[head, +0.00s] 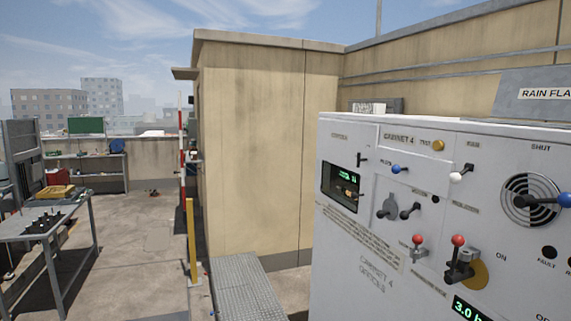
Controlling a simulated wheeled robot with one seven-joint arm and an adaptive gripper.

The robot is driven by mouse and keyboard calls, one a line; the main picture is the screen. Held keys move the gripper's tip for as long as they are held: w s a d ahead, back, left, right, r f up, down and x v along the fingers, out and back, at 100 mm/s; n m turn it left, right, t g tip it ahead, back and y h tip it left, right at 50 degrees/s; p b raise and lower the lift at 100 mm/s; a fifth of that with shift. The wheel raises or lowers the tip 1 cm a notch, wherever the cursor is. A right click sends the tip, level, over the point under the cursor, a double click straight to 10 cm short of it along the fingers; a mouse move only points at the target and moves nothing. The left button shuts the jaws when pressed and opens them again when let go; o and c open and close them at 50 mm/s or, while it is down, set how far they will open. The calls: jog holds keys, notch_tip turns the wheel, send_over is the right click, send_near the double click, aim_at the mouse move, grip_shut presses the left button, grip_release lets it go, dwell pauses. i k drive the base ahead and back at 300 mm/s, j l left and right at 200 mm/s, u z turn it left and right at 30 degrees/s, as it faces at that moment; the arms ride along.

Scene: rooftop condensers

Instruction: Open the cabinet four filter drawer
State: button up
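A round louvred vent with a blue-tipped handle (541,200) is at the right, near the word "SHUT". I cannot pick out a filter drawer. The cabinet's lower part and right side run out of frame. My gripper is not in view.
A metal walkway (243,287) lies left of the cabinet, beside a yellow post (191,243). A tan rooftop housing (255,150) stands behind. A workbench (45,225) with items is at the far left. The concrete floor (140,265) between bench and post is open.

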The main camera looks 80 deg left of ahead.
aim_at(431, 175)
jog(key=u, duration=2.1)
